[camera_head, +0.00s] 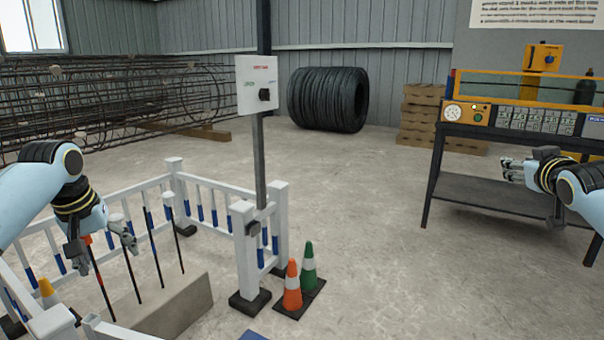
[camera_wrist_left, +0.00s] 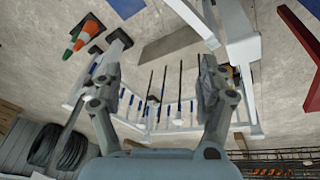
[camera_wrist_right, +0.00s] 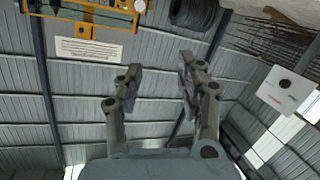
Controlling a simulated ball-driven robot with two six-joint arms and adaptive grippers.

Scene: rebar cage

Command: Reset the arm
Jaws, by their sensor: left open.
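My left gripper (camera_head: 104,246) is over the fenced area at the left, above the concrete block (camera_head: 178,306) with several upright dark rebars (camera_head: 157,254). One rebar has a red tip and stands just below the gripper. In the left wrist view my left gripper (camera_wrist_left: 155,75) has its fingers wide apart, with the rebars seen beyond them and nothing held. My right gripper (camera_head: 508,169) is at the right, in front of the workbench. In the right wrist view my right gripper (camera_wrist_right: 160,70) has its fingers apart and empty, facing the wall and roof panels.
A white and blue fence (camera_head: 246,255) surrounds the block. A post carries a white control box (camera_head: 257,85). Orange (camera_head: 292,287) and green (camera_head: 308,268) cones stand beside the fence. The workbench (camera_head: 500,195) stands right; tires (camera_head: 328,99) and pallets (camera_head: 418,112) stand behind. The middle floor is clear.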

